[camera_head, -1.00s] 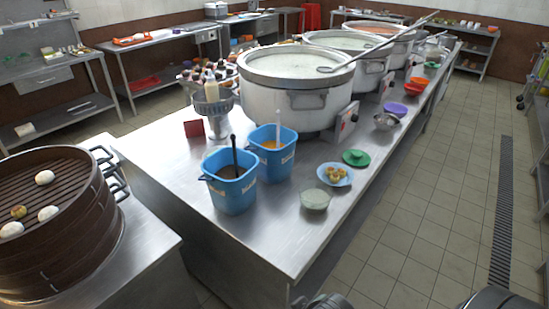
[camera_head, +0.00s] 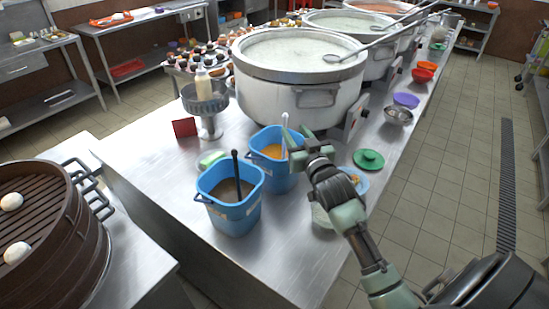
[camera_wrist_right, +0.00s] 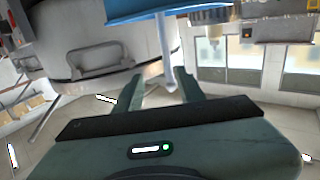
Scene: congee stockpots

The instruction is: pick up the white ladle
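The white ladle (camera_head: 284,131) stands in the rear blue bucket (camera_head: 286,178), which holds orange-yellow liquid; its handle sticks up above the rim and its bowl is hidden. My right gripper (camera_head: 294,138) is at the upper handle, just above the bucket's right side. In the right wrist view the ladle handle (camera_wrist_right: 167,55) reaches from the blue bucket (camera_wrist_right: 165,8) to the gap between the two spread fingers of the right gripper (camera_wrist_right: 160,92). The fingers are apart, and I see no clear contact with the handle. My left gripper is not in view.
A front blue bucket (camera_head: 231,214) with a black-handled utensil stands close by. A large stockpot (camera_head: 290,95) is behind. A green lid (camera_head: 368,160) and a partly covered bowl (camera_head: 322,218) lie near my right arm. A brown steamer (camera_head: 50,240) is at left.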

